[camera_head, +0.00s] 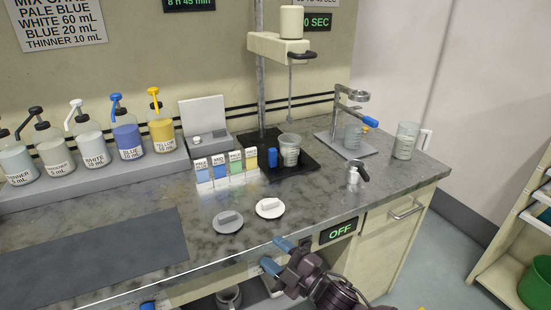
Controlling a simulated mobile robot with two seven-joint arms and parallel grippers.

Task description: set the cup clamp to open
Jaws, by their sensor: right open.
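The mixer stand has a black base plate (302,166) on the counter. A clear cup (289,149) stands upright on the plate, under the mixer's thin shaft. A small blue block (272,158) sits just left of the cup and looks like the cup clamp's handle; the jaws and their setting cannot be made out. My right gripper (278,255) is open and empty at the counter's front edge, well in front of the clamp and apart from it. A small blue tip (148,305) at the bottom edge may be my left gripper; the rest is out of frame.
Small labelled cards (220,169) stand left of the mixer base. Two round lids, one grey (228,223) and one white (269,209), lie in front. A ring stand (345,142) with a blue handle and a beaker (405,141) are to the right. Pump bottles (93,143) line the left.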

